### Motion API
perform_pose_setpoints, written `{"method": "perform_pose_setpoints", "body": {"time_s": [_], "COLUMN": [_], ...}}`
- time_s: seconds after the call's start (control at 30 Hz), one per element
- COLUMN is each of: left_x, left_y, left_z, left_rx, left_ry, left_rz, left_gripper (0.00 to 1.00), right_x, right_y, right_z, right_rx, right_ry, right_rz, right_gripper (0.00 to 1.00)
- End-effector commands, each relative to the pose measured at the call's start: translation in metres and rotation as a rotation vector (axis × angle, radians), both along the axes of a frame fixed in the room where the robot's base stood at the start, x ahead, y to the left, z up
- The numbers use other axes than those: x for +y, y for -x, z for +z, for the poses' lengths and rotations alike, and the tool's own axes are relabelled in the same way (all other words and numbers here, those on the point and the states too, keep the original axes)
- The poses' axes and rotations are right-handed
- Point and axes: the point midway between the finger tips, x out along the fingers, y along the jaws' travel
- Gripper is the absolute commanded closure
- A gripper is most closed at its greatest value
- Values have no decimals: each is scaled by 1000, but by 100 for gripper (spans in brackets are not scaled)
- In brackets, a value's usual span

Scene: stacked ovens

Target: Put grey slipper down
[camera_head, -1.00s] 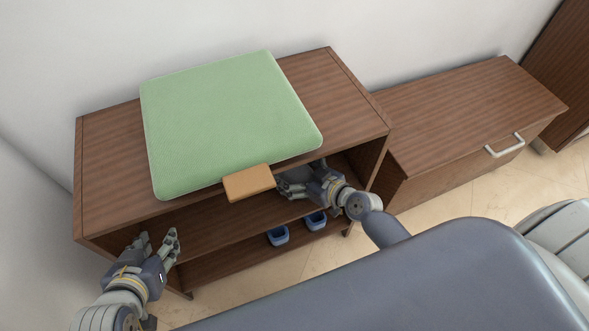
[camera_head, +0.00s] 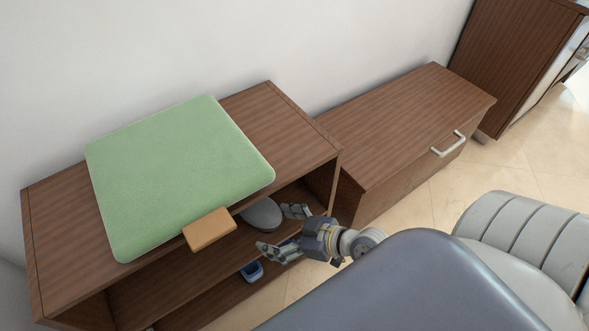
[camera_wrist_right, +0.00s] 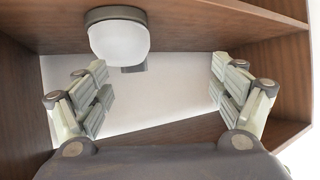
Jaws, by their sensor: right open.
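The grey slipper (camera_head: 262,215) sits on the middle shelf of the wooden rack, partly under the top board. In the right wrist view a pale rounded piece with a dark rim, which looks like the slipper (camera_wrist_right: 119,42), rests against the shelf board at the top. My right gripper (camera_head: 279,231) is at the shelf's open front, just right of the slipper. Its fingers are spread wide and apart from the slipper, with nothing between them; it also shows open in the right wrist view (camera_wrist_right: 158,92). My left gripper is out of view.
A green mat (camera_head: 180,180) and a tan block (camera_head: 210,230) lie on the rack's top board (camera_head: 262,110), the block at its front edge. A blue slipper (camera_head: 252,271) is on the lower shelf. A low cabinet (camera_head: 400,120) stands to the right, with clear floor in front.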

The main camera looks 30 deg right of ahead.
Motion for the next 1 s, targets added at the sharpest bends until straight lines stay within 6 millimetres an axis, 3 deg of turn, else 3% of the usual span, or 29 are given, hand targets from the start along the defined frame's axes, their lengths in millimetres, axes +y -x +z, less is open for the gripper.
{"method": "perform_pose_setpoints", "body": {"time_s": [0.03, 0.1, 0.2, 0.4, 0.6, 1.0], "left_x": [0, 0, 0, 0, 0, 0], "left_y": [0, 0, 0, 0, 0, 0], "left_z": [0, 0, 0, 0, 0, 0], "left_rx": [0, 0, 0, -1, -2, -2], "left_ry": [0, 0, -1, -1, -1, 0], "left_rz": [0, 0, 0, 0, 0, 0], "left_gripper": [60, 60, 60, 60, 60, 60], "right_x": [18, 34, 40, 11, -13, -15], "right_y": [7, 20, 36, 63, 80, 82], "right_z": [4, 5, 7, 16, 24, 24], "right_rx": [40, 118, 243, 454, 551, 560], "right_ry": [5, 40, 108, 224, 264, 270], "right_rz": [29, 52, 24, -178, -324, -338], "right_gripper": [13, 13, 13, 13, 13, 13]}}
